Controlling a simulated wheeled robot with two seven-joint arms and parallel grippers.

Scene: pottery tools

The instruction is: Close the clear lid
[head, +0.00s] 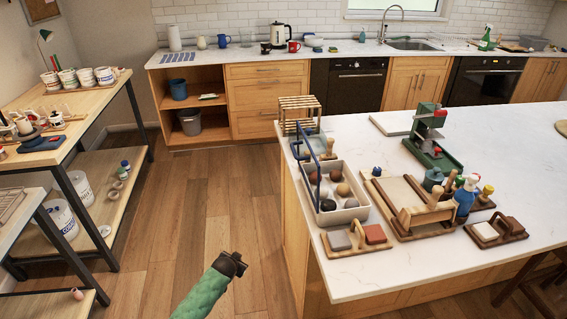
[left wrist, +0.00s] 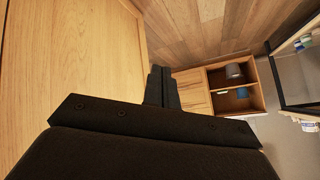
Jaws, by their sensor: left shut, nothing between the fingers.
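A pale box (head: 347,214) with dividers stands at the left end of the white island counter and holds several brown, dark and pale balls. A blue frame (head: 312,166) stands raised along the box's left side; it looks like the rim of the clear lid, standing open, though the clear panel itself is hard to make out. My left gripper (head: 232,263) is over the floor, left of the counter and apart from the box and frame. Its fingers show shut and empty in the left wrist view (left wrist: 162,86). My right gripper is in neither view.
A wooden rack (head: 299,107) stands behind the box. A small tray with sponge-like blocks (head: 357,239) lies in front, and a wooden tool tray (head: 402,231) lies to the right. The counter's left edge is beside my gripper. The floor between counter and left shelves is clear.

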